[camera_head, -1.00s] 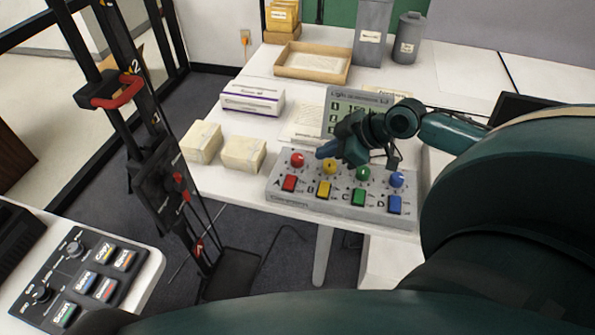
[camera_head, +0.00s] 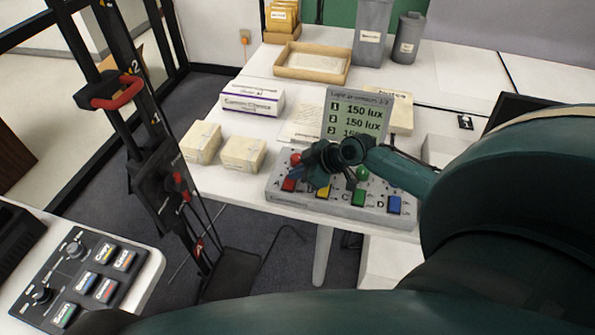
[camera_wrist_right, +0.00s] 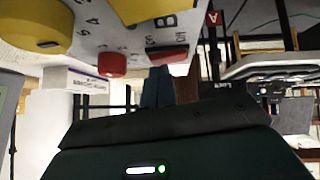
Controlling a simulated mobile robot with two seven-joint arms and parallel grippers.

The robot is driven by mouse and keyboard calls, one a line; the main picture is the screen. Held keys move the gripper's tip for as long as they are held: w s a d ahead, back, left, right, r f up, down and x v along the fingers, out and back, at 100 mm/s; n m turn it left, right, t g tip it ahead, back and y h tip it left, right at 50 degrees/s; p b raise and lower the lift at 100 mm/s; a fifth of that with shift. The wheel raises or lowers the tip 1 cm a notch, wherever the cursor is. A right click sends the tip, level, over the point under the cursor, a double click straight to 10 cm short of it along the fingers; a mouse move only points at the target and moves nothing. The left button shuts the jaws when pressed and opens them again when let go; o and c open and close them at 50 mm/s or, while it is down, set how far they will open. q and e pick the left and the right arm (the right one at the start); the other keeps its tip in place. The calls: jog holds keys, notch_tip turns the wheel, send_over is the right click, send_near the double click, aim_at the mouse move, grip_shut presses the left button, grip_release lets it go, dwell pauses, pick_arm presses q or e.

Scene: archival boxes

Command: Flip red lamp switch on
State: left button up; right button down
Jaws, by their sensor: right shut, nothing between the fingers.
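The grey control panel (camera_head: 340,205) on the white table carries coloured knobs above switches lettered A to D. The red switch (camera_head: 288,185) is at its left end, under the red knob (camera_head: 295,158). In the right wrist view the red switch (camera_wrist_right: 168,53) is just beyond the fingertips, beside the red knob (camera_wrist_right: 112,65). I cannot tell whether they touch. My right gripper (camera_head: 300,172) is shut and empty, and partly covers the panel's left half. Its fingers also show in the right wrist view (camera_wrist_right: 167,74). My left gripper is not in view.
A display (camera_head: 355,113) behind the panel shows 150 lux lines. The yellow switch (camera_head: 323,191), green switch (camera_head: 358,197) and blue switch (camera_head: 394,204) sit to the right. Cream boxes (camera_head: 243,153) stand left of the panel. A black frame (camera_head: 150,130) rises at left.

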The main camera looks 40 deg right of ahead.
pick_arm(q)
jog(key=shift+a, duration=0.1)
pick_arm(e)
jog(key=shift+w+d+f+b, duration=0.1)
jog(key=shift+f+b, duration=0.3)
jog(key=shift+b, duration=0.2)
jog(key=shift+g, duration=0.3)
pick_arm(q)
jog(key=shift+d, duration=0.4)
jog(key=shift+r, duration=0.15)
pick_arm(e)
jog(key=shift+r, duration=0.1)
